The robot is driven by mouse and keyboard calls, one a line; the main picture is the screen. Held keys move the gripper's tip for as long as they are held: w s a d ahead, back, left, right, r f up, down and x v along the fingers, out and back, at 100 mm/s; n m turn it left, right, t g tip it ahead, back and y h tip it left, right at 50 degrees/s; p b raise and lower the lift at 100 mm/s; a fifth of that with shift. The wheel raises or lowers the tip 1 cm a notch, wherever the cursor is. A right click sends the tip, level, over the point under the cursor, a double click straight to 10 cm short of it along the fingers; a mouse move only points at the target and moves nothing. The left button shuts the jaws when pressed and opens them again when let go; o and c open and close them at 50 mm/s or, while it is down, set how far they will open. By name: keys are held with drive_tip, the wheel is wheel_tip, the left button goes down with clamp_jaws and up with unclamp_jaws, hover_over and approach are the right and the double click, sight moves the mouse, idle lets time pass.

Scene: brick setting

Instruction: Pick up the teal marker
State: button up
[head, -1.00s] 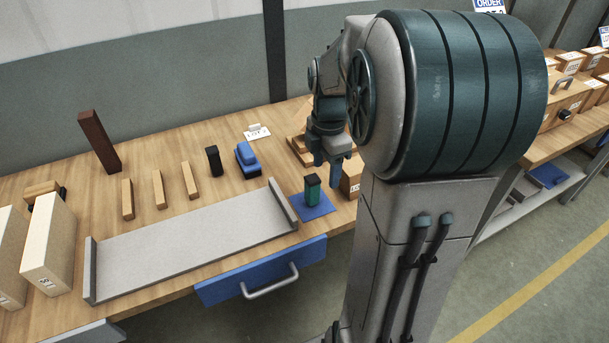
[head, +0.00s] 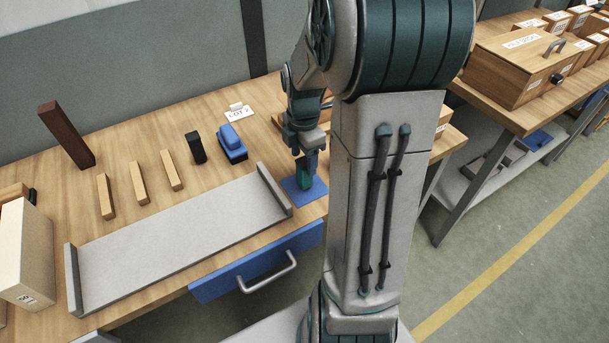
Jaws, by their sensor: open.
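The teal marker (head: 303,181) is a short upright block, teal with a dark top in the earlier view, standing on a blue square mat (head: 318,189) to the right of the grey tray. My gripper (head: 306,166) points down right over the marker, its fingers at the marker's upper part. The fingers hide the marker's top. The jaws are open; whether a finger touches the marker cannot be told.
A grey tray (head: 180,240) with raised ends lies left of the mat. A blue drawer (head: 260,262) is at the table front.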

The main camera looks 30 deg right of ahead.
sight(305, 173)
drive_tip(key=f, duration=0.5)
drive_tip(key=shift+s+f, duration=0.1)
drive_tip(key=shift+s, duration=0.25)
drive_tip(key=shift+c, duration=0.4)
drive_tip(key=c, duration=1)
